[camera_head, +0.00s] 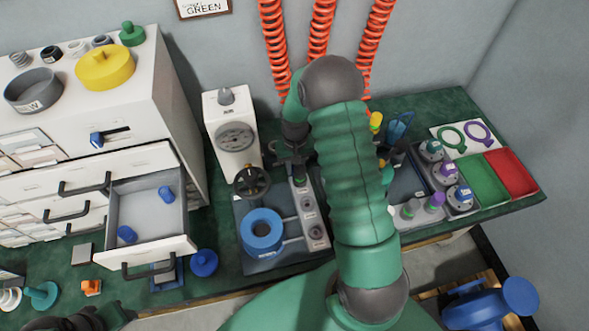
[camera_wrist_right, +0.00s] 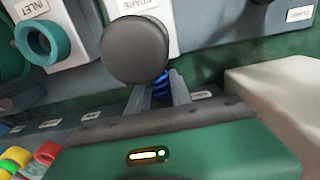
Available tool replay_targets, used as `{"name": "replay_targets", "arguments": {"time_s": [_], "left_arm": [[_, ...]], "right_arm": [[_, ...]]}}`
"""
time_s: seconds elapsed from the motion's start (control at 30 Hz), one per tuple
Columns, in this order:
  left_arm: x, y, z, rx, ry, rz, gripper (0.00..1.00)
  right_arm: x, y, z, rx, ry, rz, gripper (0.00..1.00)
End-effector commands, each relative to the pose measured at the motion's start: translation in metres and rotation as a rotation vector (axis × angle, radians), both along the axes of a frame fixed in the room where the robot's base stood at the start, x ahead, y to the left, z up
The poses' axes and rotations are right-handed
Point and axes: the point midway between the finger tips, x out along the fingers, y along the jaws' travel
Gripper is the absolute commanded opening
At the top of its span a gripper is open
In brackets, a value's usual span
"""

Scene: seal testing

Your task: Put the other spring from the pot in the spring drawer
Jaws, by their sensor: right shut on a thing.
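My right gripper (camera_wrist_right: 162,98) is shut on a blue spring (camera_wrist_right: 160,83), seen between its fingers in the right wrist view. A dark grey round knob partly covers that area. In the head view the right gripper (camera_head: 297,160) is at the bench rig, right of the handwheel, and the spring cannot be made out there. The open drawer (camera_head: 145,247) at the left holds two short blue pieces (camera_head: 127,233), set apart. A grey pot (camera_head: 33,92) stands on the white cabinet; I cannot tell whether it is the task's pot. Dark parts of my left arm show at the bottom left; its fingertips are not clear.
The white gauge stand with its handwheel (camera_head: 252,181) and a blue ring (camera_head: 262,231) stand between the drawer and my right arm. Green (camera_head: 483,182) and red trays (camera_head: 511,172) lie at the right.

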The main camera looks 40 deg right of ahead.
Motion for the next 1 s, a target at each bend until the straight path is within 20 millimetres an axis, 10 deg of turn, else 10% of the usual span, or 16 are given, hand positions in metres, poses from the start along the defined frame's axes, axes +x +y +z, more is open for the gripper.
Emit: {"name": "replay_targets", "arguments": {"time_s": [0.3, 0.33, 0.5, 1.0], "left_arm": [[0.0, 0.0001, -0.0014, 0.0, 0.0, 0.0, 0.42], [-0.0001, 0.0, -0.001, 0.0, 0.0, 0.0, 0.42], [0.0, 0.0, -0.001, 0.0, 0.0, 0.0, 0.42], [0.0, 0.0, -0.0011, 0.0, 0.0, 0.0, 0.42]], "right_arm": [[0.0, -0.0048, -0.0072, 0.007, 0.0, -0.001, 0.0], [0.0001, -0.0049, -0.0067, 0.006, -0.001, -0.001, 0.28], [0.0, -0.0048, -0.0064, 0.002, 0.0, -0.002, 0.48], [-0.0009, -0.0029, -0.007, 0.006, 0.003, 0.0, 0.48]]}}
